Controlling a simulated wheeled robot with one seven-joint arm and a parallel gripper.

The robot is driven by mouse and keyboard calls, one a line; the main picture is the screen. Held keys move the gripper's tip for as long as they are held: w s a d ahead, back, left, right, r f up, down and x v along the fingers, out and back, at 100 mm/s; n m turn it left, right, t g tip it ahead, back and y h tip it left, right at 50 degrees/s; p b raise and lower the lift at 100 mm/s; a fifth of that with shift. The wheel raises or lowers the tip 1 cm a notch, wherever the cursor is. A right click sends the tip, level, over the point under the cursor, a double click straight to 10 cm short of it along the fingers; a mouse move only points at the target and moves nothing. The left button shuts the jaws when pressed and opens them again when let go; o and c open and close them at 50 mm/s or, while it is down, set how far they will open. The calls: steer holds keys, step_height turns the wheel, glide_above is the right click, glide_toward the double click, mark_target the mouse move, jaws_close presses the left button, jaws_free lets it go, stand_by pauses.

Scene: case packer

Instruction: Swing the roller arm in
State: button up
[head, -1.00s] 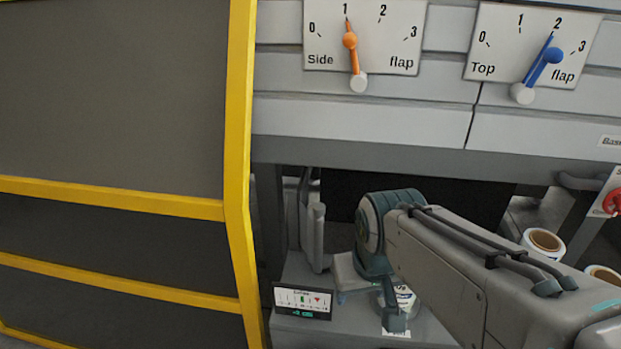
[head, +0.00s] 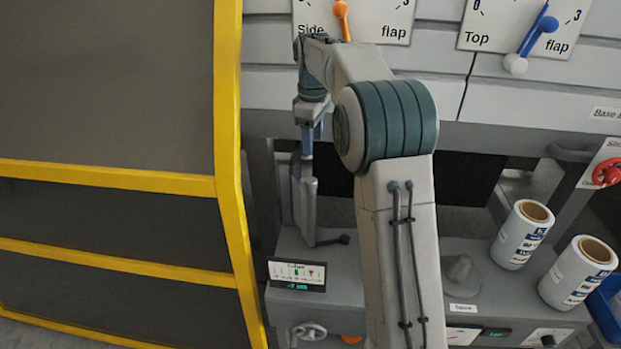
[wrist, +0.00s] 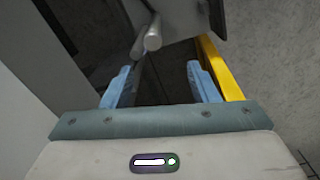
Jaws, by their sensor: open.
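The roller arm (head: 309,212) is a set of grey upright rollers under the machine's front, right of the yellow-framed guard, in the head view. In the wrist view two grey rollers (wrist: 147,38) show beyond the fingers, towards the top. My gripper (head: 307,152) is over the upper end of the rollers in the head view, pointing down. In the wrist view its blue fingers (wrist: 160,86) are spread, with nothing seen held between them. I cannot tell whether a finger touches the rollers. My wrist hides part of the upper end.
The yellow guard frame (head: 228,130) stands close on the left. A small display (head: 297,275) sits below the rollers. Two label rolls (head: 521,235) (head: 578,272) and a grey cone (head: 460,272) stand on the shelf at right. Flap dials (head: 352,22) are above.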

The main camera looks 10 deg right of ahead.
mark_target(310, 181)
steer(key=shift+n, duration=0.4)
steer(key=f, duration=0.5)
steer(key=w+f, duration=0.1)
steer(key=f, duration=0.4)
steer(key=w+f, duration=0.1)
steer(key=f, duration=0.4)
steer(key=shift+r, duration=0.1)
jaws_close()
steer(key=shift+s+a, duration=0.1)
